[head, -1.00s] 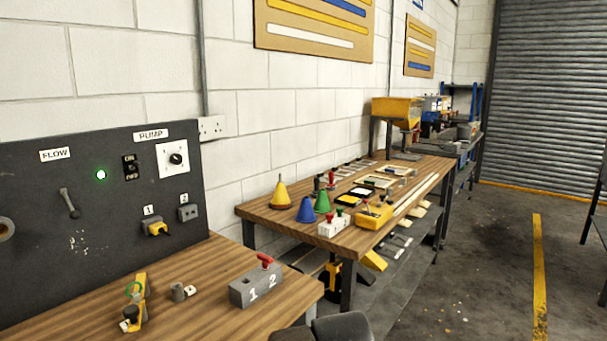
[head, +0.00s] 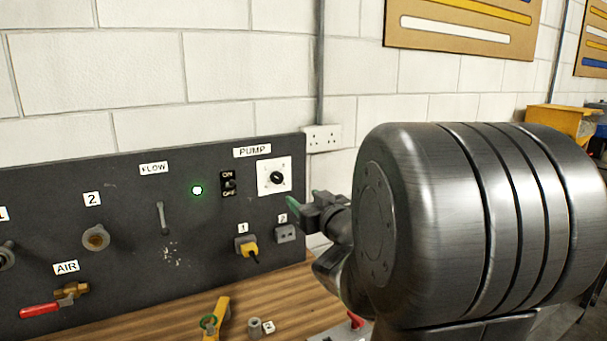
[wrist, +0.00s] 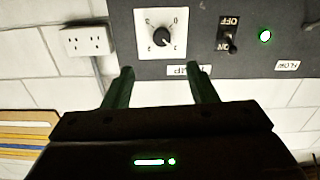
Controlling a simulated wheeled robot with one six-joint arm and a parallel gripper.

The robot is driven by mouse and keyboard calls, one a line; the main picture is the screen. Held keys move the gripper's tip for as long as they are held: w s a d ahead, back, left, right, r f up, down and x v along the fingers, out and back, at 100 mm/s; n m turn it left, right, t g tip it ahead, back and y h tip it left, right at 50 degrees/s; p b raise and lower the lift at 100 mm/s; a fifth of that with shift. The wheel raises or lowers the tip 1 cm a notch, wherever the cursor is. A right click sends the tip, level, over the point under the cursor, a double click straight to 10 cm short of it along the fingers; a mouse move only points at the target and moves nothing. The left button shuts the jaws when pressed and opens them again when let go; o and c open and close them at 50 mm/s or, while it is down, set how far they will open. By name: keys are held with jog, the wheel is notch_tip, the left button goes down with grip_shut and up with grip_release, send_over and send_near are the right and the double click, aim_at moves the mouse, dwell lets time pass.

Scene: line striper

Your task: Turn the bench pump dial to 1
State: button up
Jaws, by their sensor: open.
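The pump dial (head: 277,178) is a black knob on a white square plate, at the upper right of the dark panel under the PUMP label (head: 252,151). It also shows upside down in the wrist view (wrist: 161,36), at top centre. Its plate carries small numbers, too blurred to read surely, and I cannot tell its setting. My gripper (head: 300,206) is in front of the panel, below and right of the dial in the head view. In the wrist view its two green fingers (wrist: 160,72) are spread apart and empty, with the dial beyond the gap, not touched.
An ON/OFF switch (head: 228,184) and a lit green lamp (head: 197,190) are beside the dial. A yellow plug (head: 248,248) and a grey socket (head: 286,233) sit below. A wall outlet (head: 322,138) is right of the panel. Small parts lie on the wooden bench (head: 170,322).

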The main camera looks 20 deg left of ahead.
aim_at(279, 179)
jog(key=p+x, duration=0.2)
jog(key=x, duration=1.1)
jog(key=shift+w+a+r, duration=0.1)
jog(key=shift+w+a, duration=0.05)
jog(key=shift+a, duration=0.3)
jog(key=c, duration=1)
